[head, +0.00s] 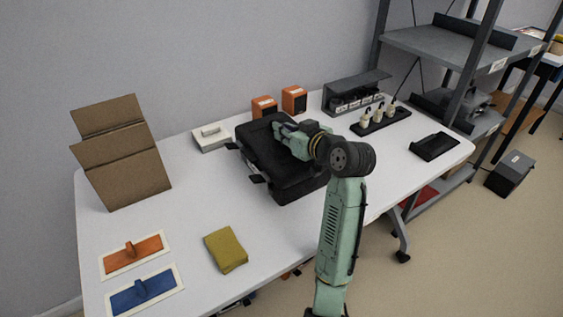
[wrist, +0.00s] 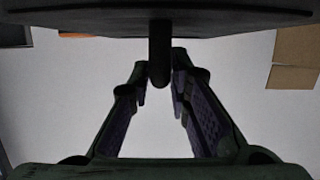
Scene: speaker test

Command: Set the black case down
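The black case (head: 262,150) is over the middle of the white table (head: 200,195), bulky and dark, with small tabs along its left side. My gripper (head: 290,132) reaches it from the right, and my arm hides part of its right side. In the wrist view the case (wrist: 220,17) spans the top as a dark slab with a short dark handle (wrist: 160,50) jutting from it. My gripper's two fingers (wrist: 160,85) close in on either side of this handle. I cannot tell whether the case's underside touches the table.
Clear table lies left of the case.

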